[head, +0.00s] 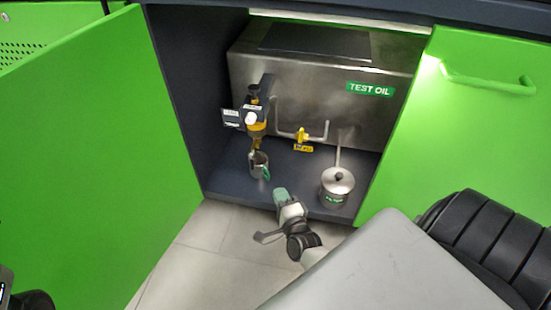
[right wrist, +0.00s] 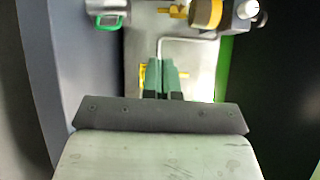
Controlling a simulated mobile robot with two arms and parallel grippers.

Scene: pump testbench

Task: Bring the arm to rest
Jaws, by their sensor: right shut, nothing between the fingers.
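My right gripper (head: 281,194) is in front of the open cabinet, low near its floor edge, with its green fingertips pointing into the cabinet. In the right wrist view its two green fingers (right wrist: 166,76) are together, with nothing between them. The right arm reaches in from the lower right. A small metal cup with a green handle (head: 259,164) stands on the cabinet floor under the yellow-bodied dispenser, apart from the gripper. It also shows at the top left of the right wrist view (right wrist: 108,8). My left gripper cannot be made out.
A steel tank labelled TEST OIL (head: 320,82) fills the cabinet's back. A yellow valve (head: 302,141) sits on its pipe. A lidded pot (head: 337,188) stands right of the gripper. Open green doors (head: 100,150) flank the opening. The tiled floor (head: 205,250) in front is clear.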

